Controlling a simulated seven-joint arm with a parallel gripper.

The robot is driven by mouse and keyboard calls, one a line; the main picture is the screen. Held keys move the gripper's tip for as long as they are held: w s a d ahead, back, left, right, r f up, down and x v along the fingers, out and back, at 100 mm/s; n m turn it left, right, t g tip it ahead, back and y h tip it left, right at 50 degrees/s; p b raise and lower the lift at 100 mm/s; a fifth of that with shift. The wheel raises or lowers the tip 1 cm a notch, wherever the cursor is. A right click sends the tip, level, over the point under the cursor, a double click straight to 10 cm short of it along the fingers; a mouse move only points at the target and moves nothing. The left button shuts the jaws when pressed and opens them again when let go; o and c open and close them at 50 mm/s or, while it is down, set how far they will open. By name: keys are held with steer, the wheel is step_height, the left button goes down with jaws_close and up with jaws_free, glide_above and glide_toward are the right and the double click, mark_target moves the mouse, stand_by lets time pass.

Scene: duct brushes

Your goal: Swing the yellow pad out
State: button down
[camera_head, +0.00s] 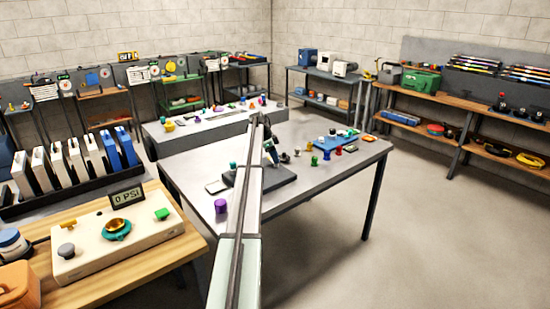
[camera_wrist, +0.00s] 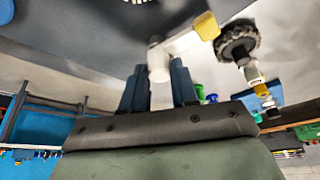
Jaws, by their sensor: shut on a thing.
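The yellow pad (camera_wrist: 207,26) is at the upper middle of the wrist view, on the end of a short white arm (camera_wrist: 182,43). The arm joins a pale post (camera_wrist: 158,62). My gripper (camera_wrist: 158,74) has its two dark blue fingers on either side of the post, shut on it. The pad itself is outside the fingers, up and to the right. In the head view my gripper (camera_head: 270,153) is over the dark base (camera_head: 258,187) on the grey table; my arm hides much of that spot, and I cannot make out the pad there.
A dark ridged wheel (camera_wrist: 238,42) is close to the right of the pad. Several small coloured pieces and a blue tray (camera_head: 335,142) are on the right of the grey table (camera_head: 310,185). A purple piece (camera_head: 220,206) is near its front left edge.

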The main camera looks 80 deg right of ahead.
steer(key=shift+m, duration=0.6)
steer(key=shift+y, duration=0.3)
steer(key=c, duration=0.9)
jaws_free()
steer(key=shift+o, duration=0.2)
steer(key=v, duration=1.4)
steer(key=shift+f, duration=0.1)
